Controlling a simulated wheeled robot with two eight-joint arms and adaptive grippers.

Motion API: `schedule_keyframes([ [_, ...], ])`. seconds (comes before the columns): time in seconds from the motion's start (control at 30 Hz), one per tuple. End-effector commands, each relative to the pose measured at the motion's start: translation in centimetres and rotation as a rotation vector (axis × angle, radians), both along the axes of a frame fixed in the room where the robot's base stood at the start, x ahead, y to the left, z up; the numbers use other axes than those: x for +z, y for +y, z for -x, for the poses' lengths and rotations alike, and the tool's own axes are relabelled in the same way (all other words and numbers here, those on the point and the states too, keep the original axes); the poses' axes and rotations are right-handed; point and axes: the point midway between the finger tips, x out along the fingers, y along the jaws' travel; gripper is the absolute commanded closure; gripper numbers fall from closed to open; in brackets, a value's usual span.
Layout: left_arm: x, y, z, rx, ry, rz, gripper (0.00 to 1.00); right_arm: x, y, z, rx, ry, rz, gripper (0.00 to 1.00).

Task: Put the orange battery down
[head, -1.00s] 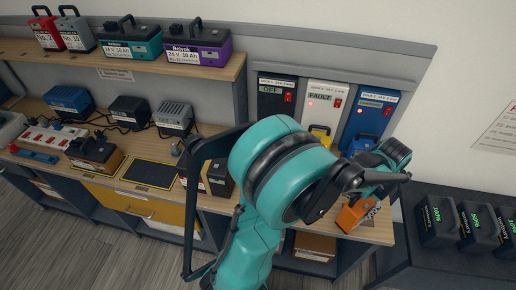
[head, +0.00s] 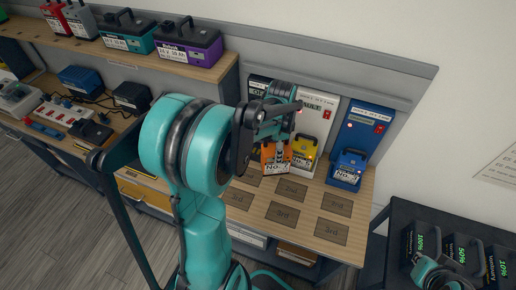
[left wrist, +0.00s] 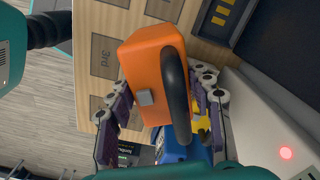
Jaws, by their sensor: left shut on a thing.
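The orange battery (head: 268,158), with a black handle and a white label, is in my left gripper (head: 278,140) in front of the black charger (head: 258,88). In the left wrist view the orange battery (left wrist: 155,75) is between the two fingers of my left gripper (left wrist: 168,105). The head view does not show clearly whether its base touches the bench (head: 245,212). My right gripper (head: 432,272) is at the bottom right, partly cut off, by the dark rack; its jaw opening is unclear.
A yellow battery (head: 303,145) stands at the white charger (head: 318,97), close right of the orange one. A blue battery (head: 348,167) stands at the blue charger (head: 366,128). Marked squares on the bench, such as a 3rd one (head: 331,230), are empty. Dark batteries (head: 462,255) sit on the right rack.

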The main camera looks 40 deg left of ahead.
Motion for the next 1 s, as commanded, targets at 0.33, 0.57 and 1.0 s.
schedule_keyframes([
  [0.33, 3.2, 6.7, 2.6, -0.399, 0.0, 0.0, 1.0, 2.9, 0.0, 0.0, 0.0, 0.0, 0.0, 1.0],
  [0.57, 3.4, 8.3, 2.9, -0.499, -0.001, -0.001, 1.0, 3.1, 0.0, 0.0, 0.0, 0.0, 0.0, 1.0],
  [1.0, -1.4, 11.8, -4.0, -0.506, -0.001, -0.001, 1.0, 1.4, 0.0, 0.0, 0.0, 0.0, 0.0, 1.0],
])
